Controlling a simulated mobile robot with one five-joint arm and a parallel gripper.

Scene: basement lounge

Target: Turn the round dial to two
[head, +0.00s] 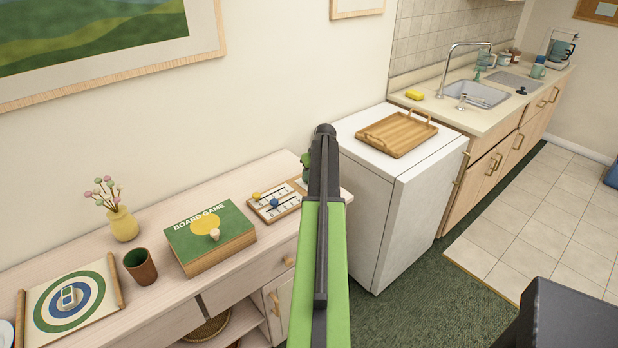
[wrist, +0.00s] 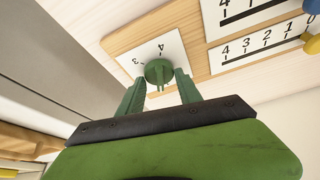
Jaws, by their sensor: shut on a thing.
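The round green dial (wrist: 158,68) sits on a white plate (wrist: 140,52) on the wooden board, in the wrist view. The numbers 3 and 4 show beside it; other numbers are hidden. I cannot tell which number the dial points to. The green fingers of my gripper (wrist: 160,83) stand on either side of the dial's raised middle part and are shut on it. In the head view the board (head: 264,216) lies at the right end of the wooden sideboard, and my arm covers the dial.
Two slider scales (wrist: 262,45) with blue (head: 274,203) and yellow (head: 257,196) knobs share the board. A board game box (head: 214,262) stands to the left on the sideboard (head: 250,268). A white appliance (head: 410,200) with a wooden tray (head: 397,134) stands close on the right.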

